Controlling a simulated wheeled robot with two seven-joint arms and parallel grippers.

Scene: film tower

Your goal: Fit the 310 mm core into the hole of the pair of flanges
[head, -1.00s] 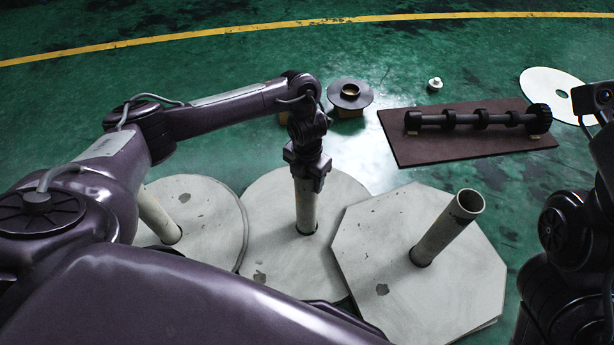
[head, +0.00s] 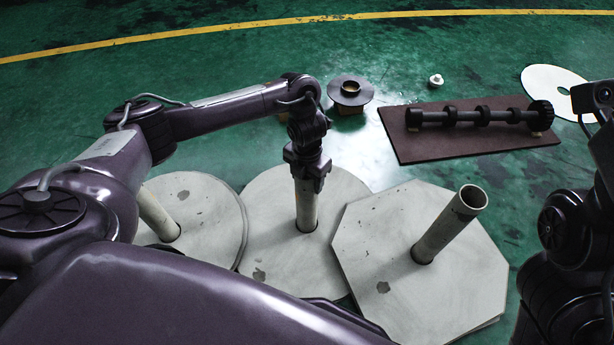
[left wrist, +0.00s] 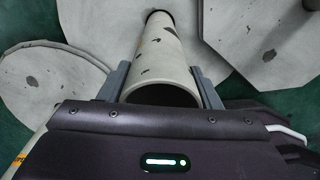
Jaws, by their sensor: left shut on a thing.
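A pale grey tubular core (head: 306,210) stands upright in the hole of the middle round flange plates (head: 265,235). My left gripper (head: 307,178) is shut on its upper end from above. In the left wrist view the core (left wrist: 158,60) lies between my two fingers (left wrist: 160,85), its open rim towards me and its far end at the dark hole. How deep it sits in the hole cannot be seen. My right arm (head: 565,240) shows at the right edge, but its gripper is out of view.
Another core (head: 440,235) stands tilted in the picture on octagonal plates (head: 385,250) at the right. A third core (head: 158,217) stands on round plates (head: 215,210) at the left. Behind are a brown board (head: 410,150) with a dark shaft (head: 465,118) and a dark flanged hub (head: 350,92).

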